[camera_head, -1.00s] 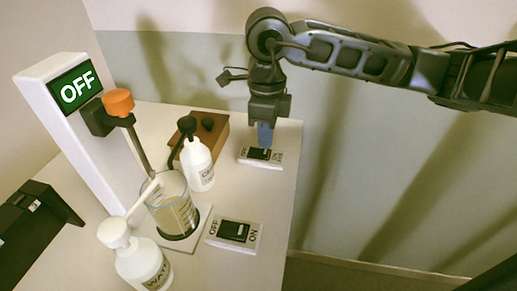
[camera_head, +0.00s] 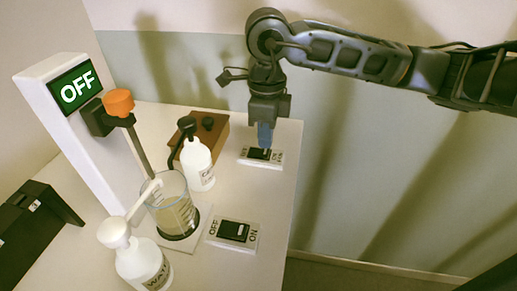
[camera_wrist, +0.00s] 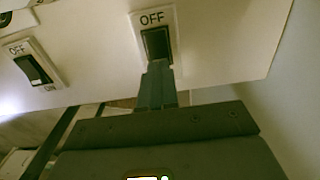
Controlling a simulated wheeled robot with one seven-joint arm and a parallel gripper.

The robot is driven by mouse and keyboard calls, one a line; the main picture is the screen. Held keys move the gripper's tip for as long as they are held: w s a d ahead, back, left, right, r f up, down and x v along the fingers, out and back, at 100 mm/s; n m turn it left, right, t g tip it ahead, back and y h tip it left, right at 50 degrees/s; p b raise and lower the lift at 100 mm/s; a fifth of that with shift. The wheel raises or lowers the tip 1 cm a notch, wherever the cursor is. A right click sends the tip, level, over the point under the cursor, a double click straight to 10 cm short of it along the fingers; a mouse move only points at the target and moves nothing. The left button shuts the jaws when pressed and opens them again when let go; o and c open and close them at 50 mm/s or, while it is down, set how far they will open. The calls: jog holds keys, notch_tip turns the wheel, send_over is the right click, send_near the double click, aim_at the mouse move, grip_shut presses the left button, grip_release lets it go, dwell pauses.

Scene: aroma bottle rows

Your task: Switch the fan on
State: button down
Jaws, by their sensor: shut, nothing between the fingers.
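My gripper (camera_head: 265,146) is shut and empty, pointing down at the far switch. The far switch (camera_head: 247,161) is a white plate with a black rocker and OFF and ON labels. In the wrist view, the shut fingers (camera_wrist: 158,72) reach the lower end of its black rocker (camera_wrist: 156,43), with OFF above it; I cannot tell whether they touch. The fingers hide the ON end there. A second, similar switch (camera_head: 233,233) lies nearer on the table and also shows in the wrist view (camera_wrist: 36,70). I cannot make out a fan.
A white stirrer column (camera_head: 85,135) with a green OFF display (camera_head: 76,91) stands left. A beaker (camera_head: 172,210), a white bottle (camera_head: 197,165), a water bottle (camera_head: 140,262) and a brown block (camera_head: 215,130) crowd the table. The table's right edge is close to both switches.

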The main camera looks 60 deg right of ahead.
aim_at(265, 151)
jog(key=shift+f+b, duration=1)
jog(key=shift+b, duration=0.2)
dwell(0.7)
jog(key=shift+r, duration=0.1)
jog(key=shift+r+p, duration=1.15)
jog(key=shift+r, duration=2.3)
